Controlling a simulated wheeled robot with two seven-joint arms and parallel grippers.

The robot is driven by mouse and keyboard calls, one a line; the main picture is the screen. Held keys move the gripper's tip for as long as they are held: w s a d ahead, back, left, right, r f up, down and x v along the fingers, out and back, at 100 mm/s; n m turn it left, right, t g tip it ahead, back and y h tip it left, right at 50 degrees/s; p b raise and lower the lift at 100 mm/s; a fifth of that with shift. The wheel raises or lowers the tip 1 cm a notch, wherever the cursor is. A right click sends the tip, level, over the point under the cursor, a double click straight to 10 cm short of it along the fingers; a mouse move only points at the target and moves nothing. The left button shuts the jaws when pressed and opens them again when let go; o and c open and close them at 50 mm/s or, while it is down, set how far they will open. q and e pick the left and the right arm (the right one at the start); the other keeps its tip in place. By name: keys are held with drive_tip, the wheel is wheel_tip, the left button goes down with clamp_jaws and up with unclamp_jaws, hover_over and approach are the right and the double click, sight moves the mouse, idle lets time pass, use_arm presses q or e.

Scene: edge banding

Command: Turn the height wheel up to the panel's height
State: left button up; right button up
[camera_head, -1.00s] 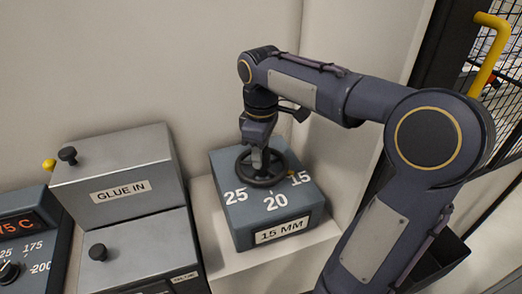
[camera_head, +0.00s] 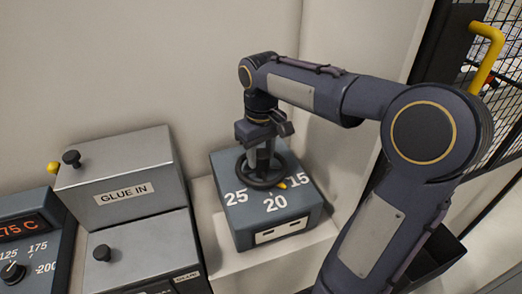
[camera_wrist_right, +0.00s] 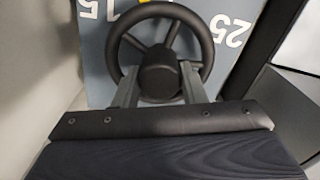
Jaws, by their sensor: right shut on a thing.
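The black height wheel (camera_head: 287,172) sits on top of a blue-grey box (camera_head: 245,232) marked 25, 20 and 15. A yellow pointer (camera_head: 283,185) shows at the wheel's edge, between the 20 and the 15. My right gripper (camera_head: 262,164) points down at the wheel. In the right wrist view its two fingers (camera_wrist_right: 158,85) stand on either side of the round hub (camera_wrist_right: 158,70) and are shut on it. The box's front display (camera_head: 280,231) is white with dark patches and I cannot read it. My left gripper is not in view.
A grey GLUE IN box (camera_head: 115,175) with a black knob stands left of the wheel box. A temperature panel (camera_head: 20,235) is at the far left. A wall is close behind, and a black mesh fence with a yellow handle (camera_head: 487,55) is at the right.

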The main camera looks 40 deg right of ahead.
sight(262, 152)
drive_tip(key=m, duration=0.4)
drive_tip(key=shift+m+p, duration=0.4)
idle(0.4)
drive_tip(key=o, duration=1)
wheel_tip(262, 152, up, 8)
drive_tip(key=shift+f, duration=0.1)
drive_tip(key=shift+s, duration=0.1)
